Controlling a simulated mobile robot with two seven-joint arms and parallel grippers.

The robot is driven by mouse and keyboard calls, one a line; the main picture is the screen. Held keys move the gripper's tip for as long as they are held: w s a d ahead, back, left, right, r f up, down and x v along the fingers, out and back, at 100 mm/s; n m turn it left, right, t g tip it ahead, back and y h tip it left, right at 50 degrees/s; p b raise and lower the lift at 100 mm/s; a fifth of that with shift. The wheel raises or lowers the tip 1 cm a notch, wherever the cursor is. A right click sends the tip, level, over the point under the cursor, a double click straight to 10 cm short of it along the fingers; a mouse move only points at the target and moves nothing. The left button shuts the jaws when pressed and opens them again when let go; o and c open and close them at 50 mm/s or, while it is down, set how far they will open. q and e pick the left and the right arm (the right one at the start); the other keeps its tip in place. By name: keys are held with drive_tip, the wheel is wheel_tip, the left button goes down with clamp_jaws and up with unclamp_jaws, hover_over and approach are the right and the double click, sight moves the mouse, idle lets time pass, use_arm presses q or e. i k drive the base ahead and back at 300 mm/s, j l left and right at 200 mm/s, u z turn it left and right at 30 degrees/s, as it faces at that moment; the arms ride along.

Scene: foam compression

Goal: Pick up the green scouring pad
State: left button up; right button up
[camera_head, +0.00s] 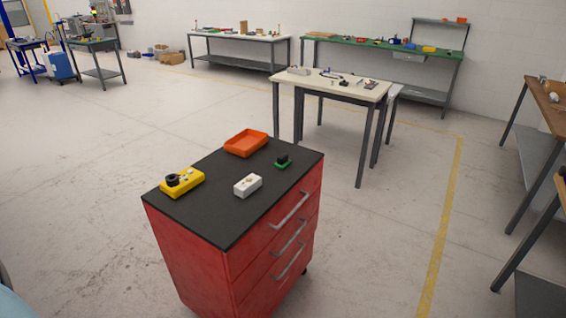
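A small green pad (283,164) lies on the black top of a red drawer cabinet (228,232), near its right edge. A small black object (283,157) sits on top of the pad and covers part of it. I cannot tell what the black object is. Neither of my grippers shows in the head view.
On the same top stand an orange tray (246,143), a white box (248,185) and a yellow device with a black knob (182,182). A white-topped table (330,85) stands behind. The floor around the cabinet is clear.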

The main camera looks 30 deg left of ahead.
sight(282, 162)
drive_tip(key=u, duration=0.35)
drive_tip(key=i+l+u, duration=0.1)
drive_tip(key=i+u, duration=0.25)
drive_tip(key=i+l+u, duration=0.15)
drive_tip(key=u, duration=0.2)
drive_tip(key=i+l+u, duration=0.2)
drive_tip(key=u, duration=0.2)
drive_tip(key=i+l+u, duration=0.1)
drive_tip(key=l, duration=0.25)
drive_tip(key=i+l+u, duration=0.1)
drive_tip(key=i+l, duration=0.2)
drive_tip(key=i+l+u, duration=0.1)
drive_tip(key=l, duration=0.3)
drive_tip(key=i, duration=0.1)
